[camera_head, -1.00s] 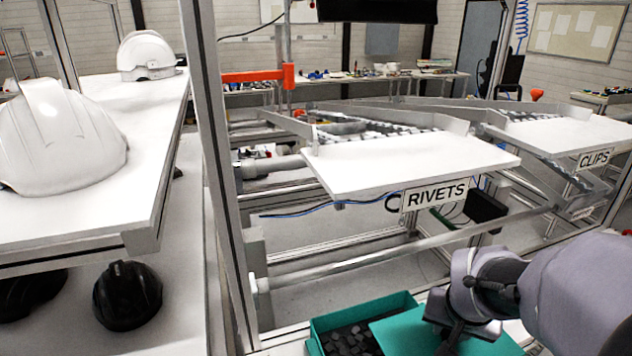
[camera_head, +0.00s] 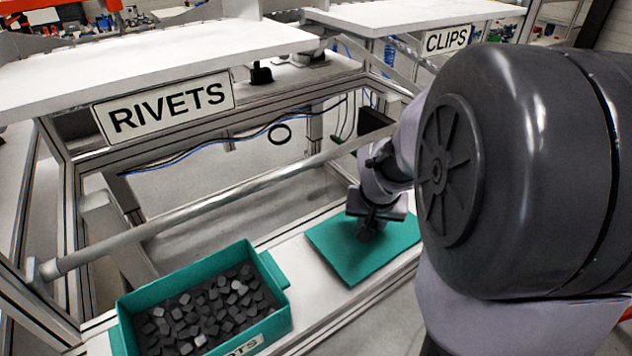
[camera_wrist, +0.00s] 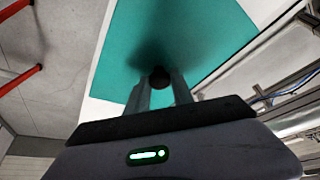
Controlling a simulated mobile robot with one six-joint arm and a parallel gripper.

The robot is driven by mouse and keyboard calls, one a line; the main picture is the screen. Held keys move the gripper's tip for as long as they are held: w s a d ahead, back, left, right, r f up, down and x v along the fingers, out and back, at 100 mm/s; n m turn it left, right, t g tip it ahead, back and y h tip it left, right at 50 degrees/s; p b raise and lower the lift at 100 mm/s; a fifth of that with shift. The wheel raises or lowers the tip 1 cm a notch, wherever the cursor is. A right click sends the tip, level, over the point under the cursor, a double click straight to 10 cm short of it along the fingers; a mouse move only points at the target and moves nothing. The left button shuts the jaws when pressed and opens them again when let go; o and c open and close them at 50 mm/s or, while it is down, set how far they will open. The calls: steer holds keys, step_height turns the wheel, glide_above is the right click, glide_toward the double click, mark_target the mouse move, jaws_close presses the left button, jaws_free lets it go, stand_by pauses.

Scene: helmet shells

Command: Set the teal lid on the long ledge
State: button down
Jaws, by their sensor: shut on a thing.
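The teal lid (camera_head: 345,252) is a flat square plate, seen to the right of the open teal bin (camera_head: 262,318) and over the long white ledge (camera_head: 300,286). My gripper (camera_head: 367,228) is above the lid's middle. In the wrist view, its two fingers (camera_wrist: 160,88) are closed around a dark knob (camera_wrist: 160,77) on the lid (camera_wrist: 195,45). The lid looks roughly level and clear of the bin. I cannot tell whether its underside touches the ledge. My arm hides the ledge beyond the lid's right side.
The bin holds many dark pieces and has a partly cut-off label. A grey rail (camera_head: 215,205) runs behind the ledge. White shelves with RIVETS (camera_head: 165,106) and CLIPS (camera_head: 446,40) signs stand behind. Bare ledge shows between bin and lid.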

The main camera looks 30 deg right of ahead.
steer(key=shift+f, duration=0.9)
steer(key=shift+d+f, duration=0.1)
steer(key=c, duration=1.1)
jaws_free()
steer(key=a+p+v, duration=0.1)
steer(key=p+v, duration=0.4)
steer(key=v, duration=0.8)
steer(key=s+a+r+n+t+y+b, duration=0.1)
steer(key=s+a, duration=0.3)
steer(key=a, duration=0.7)
steer(key=s+a+r+n+t+y, duration=0.1)
steer(key=s+a+y, duration=0.3)
steer(key=a, duration=0.7)
steer(key=shift+a+r+n+b, duration=0.35)
steer(key=shift+r+n, duration=0.2)
steer(key=shift+n, duration=0.25)
